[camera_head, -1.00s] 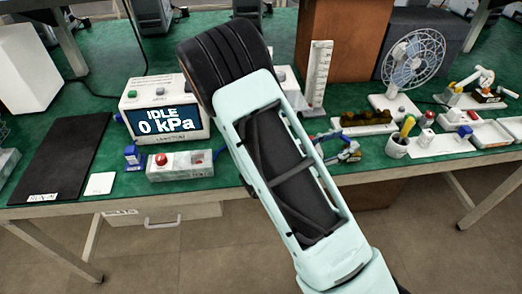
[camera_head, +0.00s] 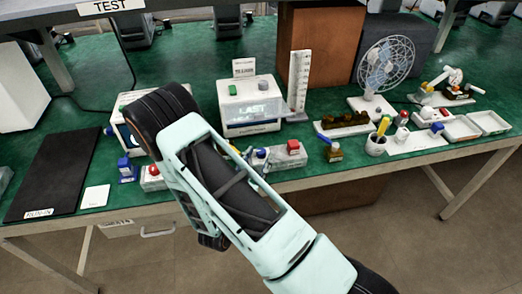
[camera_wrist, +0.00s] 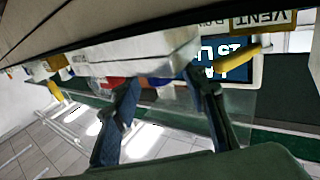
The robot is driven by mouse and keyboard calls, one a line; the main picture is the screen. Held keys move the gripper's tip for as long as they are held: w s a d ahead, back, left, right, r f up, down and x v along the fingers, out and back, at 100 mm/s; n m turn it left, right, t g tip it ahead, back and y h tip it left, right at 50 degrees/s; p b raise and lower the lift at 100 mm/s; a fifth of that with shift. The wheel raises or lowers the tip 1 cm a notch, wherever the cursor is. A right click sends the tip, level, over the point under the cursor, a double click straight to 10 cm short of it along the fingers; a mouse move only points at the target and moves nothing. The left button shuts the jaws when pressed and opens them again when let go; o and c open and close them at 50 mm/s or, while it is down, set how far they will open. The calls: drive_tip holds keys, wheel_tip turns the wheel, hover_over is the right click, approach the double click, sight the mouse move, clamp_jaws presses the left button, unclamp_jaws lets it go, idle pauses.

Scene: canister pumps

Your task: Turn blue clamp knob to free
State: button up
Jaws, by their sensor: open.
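In the wrist view my gripper (camera_wrist: 165,125) is open, its two dark fingers apart and nothing gripped between them. A white box (camera_wrist: 140,55) lies just beyond the fingers, with a red part (camera_wrist: 110,83) near the left finger. A small blue part shows by the right finger; I cannot tell if it is the clamp knob. In the head view my arm hides the gripper. A blue-topped piece (camera_head: 125,165) stands left of the arm, and a small blue-topped item (camera_head: 260,153) is right of it. Which one is the clamp knob is unclear.
My arm partly covers a box with a red button (camera_head: 153,172) and a white display unit (camera_head: 122,130). A second display unit (camera_head: 250,105), a ruler stand (camera_head: 299,82) and a fan (camera_head: 387,65) stand behind. A black mat (camera_head: 55,172) lies left.

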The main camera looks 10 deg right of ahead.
drive_tip(key=shift+x, duration=1.4)
drive_tip(key=shift+c, duration=0.4)
clamp_jaws()
